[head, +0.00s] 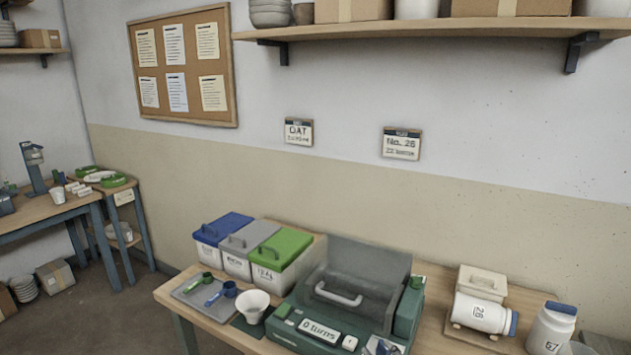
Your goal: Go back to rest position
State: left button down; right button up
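Neither of my grippers shows in the head view, so their positions and whether they hold anything are hidden. On the wooden table (427,341) stand three lidded buckets, with a blue lid (223,228), a grey lid (249,237) and a green lid (281,249). All three lids are on. To their right is a green machine (405,312) with a grey hood (368,268) that is down and a display (320,331) reading "0 turns". A white bowl (253,304) sits on a dark mat in front of the buckets.
A grey tray (190,292) holds scoops. At the right, a white jar (482,313) lies on its side on a holder, and another jar (552,330) stands upright. A loaded wall shelf (440,28) hangs above. A side table (50,208) stands left, with open floor (115,310) between.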

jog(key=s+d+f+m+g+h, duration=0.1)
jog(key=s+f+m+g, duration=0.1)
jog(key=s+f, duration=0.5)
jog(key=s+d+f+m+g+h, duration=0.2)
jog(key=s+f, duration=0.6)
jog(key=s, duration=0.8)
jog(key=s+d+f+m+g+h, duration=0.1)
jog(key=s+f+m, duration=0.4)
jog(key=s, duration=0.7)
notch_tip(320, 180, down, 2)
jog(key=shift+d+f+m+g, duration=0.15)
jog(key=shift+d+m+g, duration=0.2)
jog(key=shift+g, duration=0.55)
